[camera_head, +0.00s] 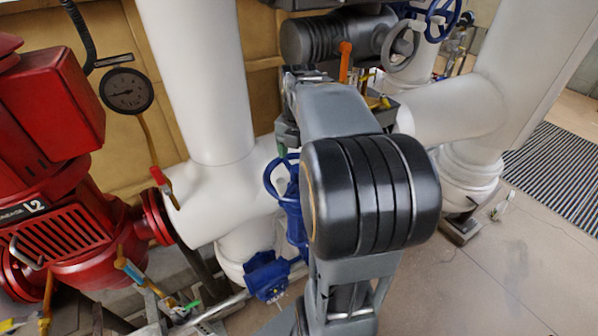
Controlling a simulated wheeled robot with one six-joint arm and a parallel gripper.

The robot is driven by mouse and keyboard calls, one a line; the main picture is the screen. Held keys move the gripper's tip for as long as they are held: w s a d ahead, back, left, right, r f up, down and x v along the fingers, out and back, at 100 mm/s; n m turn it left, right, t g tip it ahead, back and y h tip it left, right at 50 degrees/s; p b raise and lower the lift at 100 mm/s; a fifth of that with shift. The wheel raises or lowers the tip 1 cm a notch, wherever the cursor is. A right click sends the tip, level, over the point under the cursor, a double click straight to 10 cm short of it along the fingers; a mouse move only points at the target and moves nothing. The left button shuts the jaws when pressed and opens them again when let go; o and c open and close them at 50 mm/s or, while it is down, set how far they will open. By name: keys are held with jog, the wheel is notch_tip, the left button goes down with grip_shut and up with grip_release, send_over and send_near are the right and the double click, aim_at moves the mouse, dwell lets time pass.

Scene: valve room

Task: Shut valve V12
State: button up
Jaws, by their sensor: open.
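No label reading V12 can be made out, so I cannot tell which valve it is. An orange lever handle (345,62) stands upright just beyond the end of my arm. A blue handwheel (270,180) sits left of my arm, partly hidden by it. A grey handwheel (400,48) and a blue handwheel (443,14) are at the upper right. My gripper (301,74) is at the far end of my arm, near the orange lever. It is open, but its fingers are small and mostly hidden by my forearm. I cannot tell whether it touches anything.
A large white pipe (200,80) rises at left; another white pipe (455,112) is at right. A red machine (50,110) marked L2 and a round gauge (127,91) are at left. A blue fitting (267,277) sits low. The floor (500,280) at lower right is clear.

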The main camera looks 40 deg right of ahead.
jog(key=shift+f+b, duration=1.95)
jog(key=shift+f, duration=1)
jog(key=shift+s+f, duration=0.1)
jog(key=shift+f, duration=0.1)
